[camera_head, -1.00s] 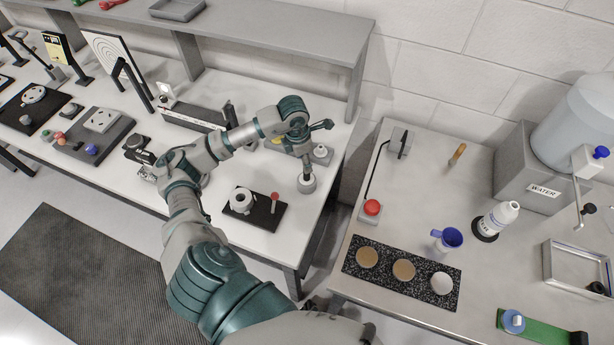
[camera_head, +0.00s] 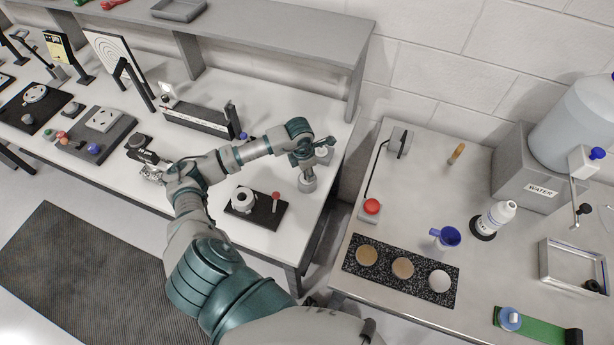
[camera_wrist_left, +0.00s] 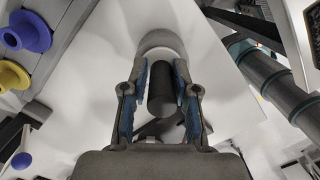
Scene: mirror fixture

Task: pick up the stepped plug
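The stepped plug (camera_head: 307,183) stands upright near the right end of the long white table. It has a wide pale base and a narrower grey stem. In the left wrist view the dark stem (camera_wrist_left: 162,85) lies between my fingers, and the pale wide base shows beyond it. My left gripper (camera_head: 305,165) is above the base, pointing down. In the wrist view my left gripper (camera_wrist_left: 162,92) has its blue-padded fingers on either side of the stem, with narrow gaps showing, so it looks open. My right gripper is in neither view.
A black plate (camera_head: 268,214) with a white round part and a red-topped pin lies left of the plug. A grey shelf (camera_head: 290,35) overhangs the back. A gap separates this table from the right bench (camera_head: 400,215).

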